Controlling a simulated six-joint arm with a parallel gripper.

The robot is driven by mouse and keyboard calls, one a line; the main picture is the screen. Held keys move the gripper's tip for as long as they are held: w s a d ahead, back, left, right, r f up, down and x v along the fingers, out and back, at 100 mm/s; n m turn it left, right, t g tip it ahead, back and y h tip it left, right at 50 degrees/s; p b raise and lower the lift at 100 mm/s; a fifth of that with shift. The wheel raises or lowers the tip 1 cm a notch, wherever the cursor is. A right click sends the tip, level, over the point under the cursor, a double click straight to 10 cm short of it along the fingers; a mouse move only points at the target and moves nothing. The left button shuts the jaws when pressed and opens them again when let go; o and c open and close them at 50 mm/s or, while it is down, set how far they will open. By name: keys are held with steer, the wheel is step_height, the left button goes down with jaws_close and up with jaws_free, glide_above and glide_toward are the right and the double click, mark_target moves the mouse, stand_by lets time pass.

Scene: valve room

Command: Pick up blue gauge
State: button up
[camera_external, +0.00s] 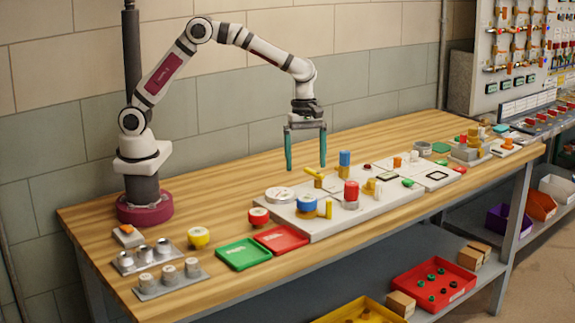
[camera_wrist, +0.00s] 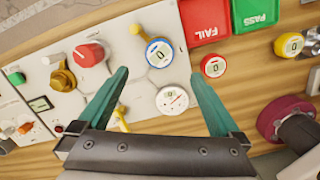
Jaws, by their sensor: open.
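The blue gauge (camera_external: 307,204) has a white face and a blue rim, and sits on the pale board. In the wrist view the blue gauge (camera_wrist: 159,53) shows a dark display, just beyond the fingertips. My gripper (camera_external: 306,167) is open and empty, with its fingers pointing down, above and apart from the board. In the wrist view my gripper (camera_wrist: 160,76) has its two teal fingers spread wide, with the blue gauge and a white dial gauge (camera_wrist: 172,99) showing in or near the gap.
A red gauge (camera_external: 258,217) and a yellow gauge (camera_external: 198,237) stand on the wooden table. A green PASS tray (camera_external: 243,254) and a red FAIL tray (camera_external: 281,239) lie in front. A red-topped valve (camera_external: 351,190) and yellow handles rise from the board near the blue gauge.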

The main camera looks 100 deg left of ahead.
mark_target(307, 198)
steer(key=f, duration=0.3)
steer(key=d+f, duration=0.1)
steer(key=f, duration=0.7)
steer(key=shift+w+d+f, duration=0.15)
steer(key=shift+w+f, duration=0.05)
steer(key=shift+w, duration=0.05)
steer(key=shift+c, duration=0.3)
